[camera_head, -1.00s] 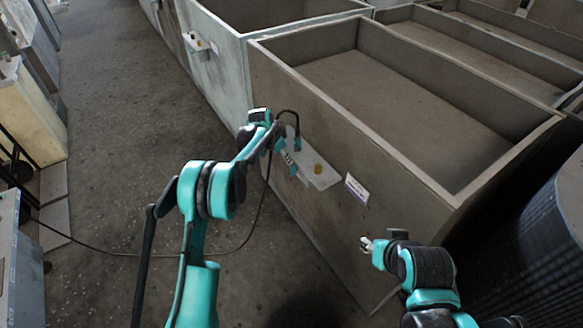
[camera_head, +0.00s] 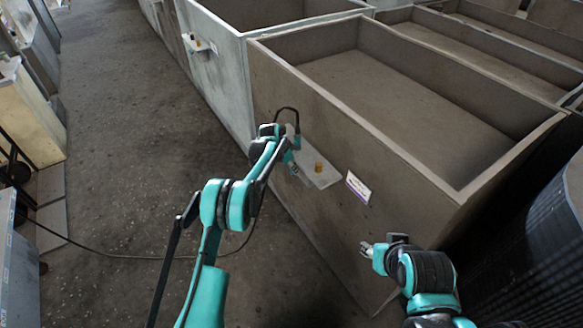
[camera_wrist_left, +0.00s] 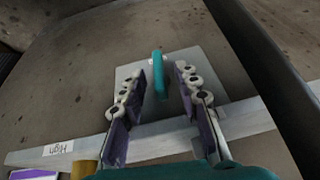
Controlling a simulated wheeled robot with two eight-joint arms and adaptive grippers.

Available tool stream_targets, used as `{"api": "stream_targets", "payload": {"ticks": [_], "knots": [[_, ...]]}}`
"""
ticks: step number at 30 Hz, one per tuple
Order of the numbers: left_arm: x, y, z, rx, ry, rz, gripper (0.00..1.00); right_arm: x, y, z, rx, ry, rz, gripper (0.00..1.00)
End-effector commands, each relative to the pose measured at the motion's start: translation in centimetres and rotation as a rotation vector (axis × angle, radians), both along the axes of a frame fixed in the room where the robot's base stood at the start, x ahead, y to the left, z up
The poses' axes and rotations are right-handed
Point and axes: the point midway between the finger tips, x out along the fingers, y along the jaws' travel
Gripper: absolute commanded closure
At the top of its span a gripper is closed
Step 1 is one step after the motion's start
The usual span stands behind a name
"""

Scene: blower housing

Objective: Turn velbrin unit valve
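The valve's teal handle (camera_wrist_left: 159,74) stands out from a grey square plate (camera_wrist_left: 190,70) on the box wall in the left wrist view. My left gripper (camera_wrist_left: 164,80) is open, with one finger on each side of the handle and gaps visible beside it. In the head view my left gripper (camera_head: 292,156) is at the wall, just left of a small shelf, and the handle cannot be told apart from it. My right gripper (camera_head: 367,249) is away from the valve, low in front of the box; its finger opening is too small to judge.
The shelf (camera_head: 322,178) carries a brass knob (camera_head: 318,166). A white and purple label (camera_head: 358,187) is on the concrete box wall. A "High" tag (camera_wrist_left: 59,148) shows in the wrist view. A ribbed dark cylinder (camera_head: 545,255) stands at right.

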Motion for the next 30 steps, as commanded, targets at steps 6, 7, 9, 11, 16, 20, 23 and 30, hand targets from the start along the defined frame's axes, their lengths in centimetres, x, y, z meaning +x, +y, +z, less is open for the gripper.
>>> {"api": "stream_targets", "payload": {"ticks": [6, 7, 9, 11, 16, 20, 23, 30], "knots": [[-0.02, 0.00, 0.03, 0.000, 0.000, 0.000, 1.00, 0.00, 0.00, 0.01, 0.000, 0.000, 0.000, 0.60], [-0.02, 0.00, 0.03, 0.000, 0.000, 0.000, 1.00, 0.00, 0.00, 0.01, 0.000, 0.000, 0.000, 0.60], [-0.02, 0.00, 0.03, 0.000, 0.000, 0.000, 1.00, 0.00, 0.00, 0.01, 0.000, 0.000, 0.000, 0.60], [-0.02, 0.00, 0.03, 0.000, 0.000, 0.000, 1.00, 0.00, 0.00, 0.01, 0.000, 0.000, 0.000, 0.60], [-0.10, -0.07, 0.04, 0.012, -0.016, -0.001, 1.00, 0.00, 0.00, 0.03, 0.000, 0.000, 0.000, 0.60], [-0.24, -0.22, 0.03, 0.040, -0.055, -0.001, 1.00, 0.00, 0.00, 0.06, 0.000, 0.000, 0.000, 0.60], [-0.39, -0.34, 0.01, 0.074, -0.103, -0.002, 1.00, 0.01, 0.00, 0.08, 0.000, 0.000, 0.000, 0.60], [-0.74, -0.58, -0.16, 0.180, -0.249, -0.002, 1.00, 0.00, 0.00, 0.01, 0.000, 0.000, 0.000, 0.60]]}}
